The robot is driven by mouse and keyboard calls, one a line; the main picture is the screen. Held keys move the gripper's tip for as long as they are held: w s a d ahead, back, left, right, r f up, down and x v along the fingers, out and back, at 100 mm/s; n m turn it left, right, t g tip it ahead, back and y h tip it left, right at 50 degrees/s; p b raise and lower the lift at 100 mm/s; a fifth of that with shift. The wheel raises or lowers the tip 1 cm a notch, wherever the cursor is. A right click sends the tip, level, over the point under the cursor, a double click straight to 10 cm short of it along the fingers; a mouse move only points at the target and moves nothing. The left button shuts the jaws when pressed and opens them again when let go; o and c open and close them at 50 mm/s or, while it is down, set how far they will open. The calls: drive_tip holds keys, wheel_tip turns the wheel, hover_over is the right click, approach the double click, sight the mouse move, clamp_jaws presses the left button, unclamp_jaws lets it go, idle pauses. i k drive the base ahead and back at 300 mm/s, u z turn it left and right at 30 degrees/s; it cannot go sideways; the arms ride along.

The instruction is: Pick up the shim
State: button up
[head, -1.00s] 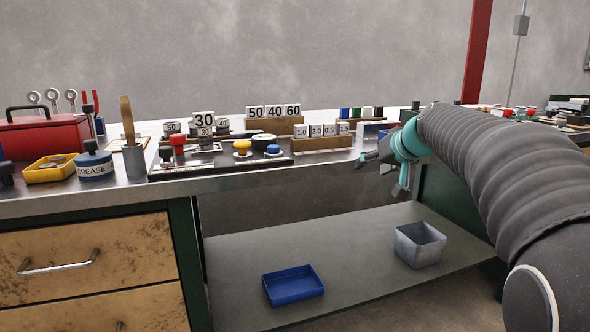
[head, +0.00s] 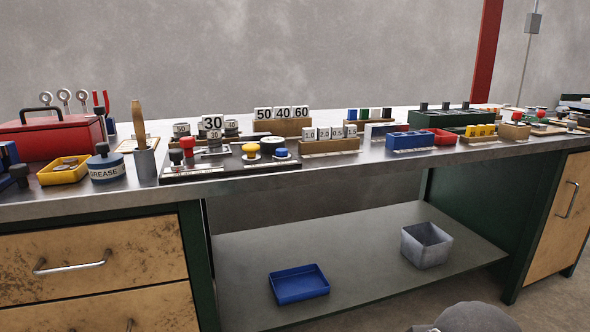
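Several small white tags marked 1.0, 2.0 and the like (head: 323,134) stand in a wooden rack (head: 330,147) near the middle of the bench. They may be the shims, but I cannot tell for sure which thing is the shim. My gripper is out of view. Only a grey rounded part that looks like my arm shows at the bottom edge, right of centre.
The bench (head: 240,185) is crowded: a grease tin (head: 106,168), a black board with knobs (head: 215,172), a wooden 50-40-60 rack (head: 283,127) and a blue bin (head: 410,142). Below, a shelf holds a blue tray (head: 300,284) and a grey bin (head: 426,246).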

sight(349, 130)
drive_tip(key=u, duration=0.9)
drive_tip(key=i, duration=1.25)
drive_tip(key=z, duration=1.35)
